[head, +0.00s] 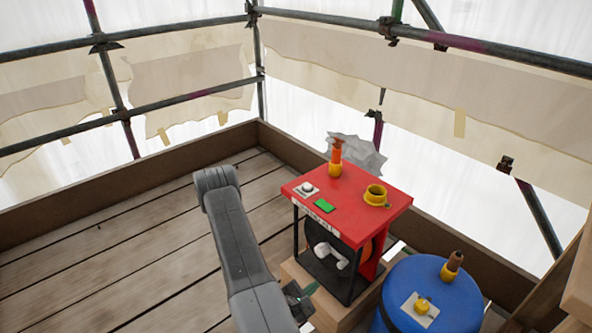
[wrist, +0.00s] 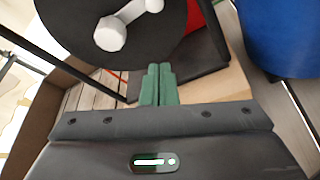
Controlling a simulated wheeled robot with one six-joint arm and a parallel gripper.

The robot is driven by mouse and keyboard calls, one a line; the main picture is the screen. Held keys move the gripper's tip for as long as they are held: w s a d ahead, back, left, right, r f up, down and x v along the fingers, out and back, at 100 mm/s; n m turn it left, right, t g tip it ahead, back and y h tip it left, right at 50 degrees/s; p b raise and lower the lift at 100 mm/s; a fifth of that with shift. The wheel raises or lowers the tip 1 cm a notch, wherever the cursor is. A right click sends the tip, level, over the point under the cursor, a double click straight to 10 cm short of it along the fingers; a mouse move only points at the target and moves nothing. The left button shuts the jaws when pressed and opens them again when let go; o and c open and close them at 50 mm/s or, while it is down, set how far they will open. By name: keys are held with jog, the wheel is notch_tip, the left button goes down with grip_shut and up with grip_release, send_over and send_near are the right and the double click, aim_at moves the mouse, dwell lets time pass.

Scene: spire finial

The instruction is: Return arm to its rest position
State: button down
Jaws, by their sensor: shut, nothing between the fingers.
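My gripper shows in the wrist view (wrist: 157,84) with its two green fingers together and nothing between them. In the head view my gripper (head: 311,289) is partly hidden at the end of my grey arm, low in the picture, just in front of the red-topped machine (head: 345,204). In the wrist view the machine's dark disc with a white crank (wrist: 112,32) lies just beyond the fingertips. I cannot tell whether the fingers touch anything.
The machine stands on a wooden block (head: 340,314). A blue drum (head: 400,315) stands close on its right, with small items on top. The plank floor (head: 110,255) at left is clear. Brown boards and scaffold poles (head: 190,100) edge the platform.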

jog(key=b, duration=0.2)
send_near(336, 269)
jog(key=x, duration=0.4)
jog(key=shift+r, duration=0.15)
jog(key=shift+d+r+p, duration=0.45)
jog(key=shift+r+p, duration=0.1)
jog(key=shift+r, duration=0.2)
jog(key=shift+d+r+p, duration=0.45)
jog(key=shift+r+p, duration=0.1)
jog(key=shift+r, duration=0.25)
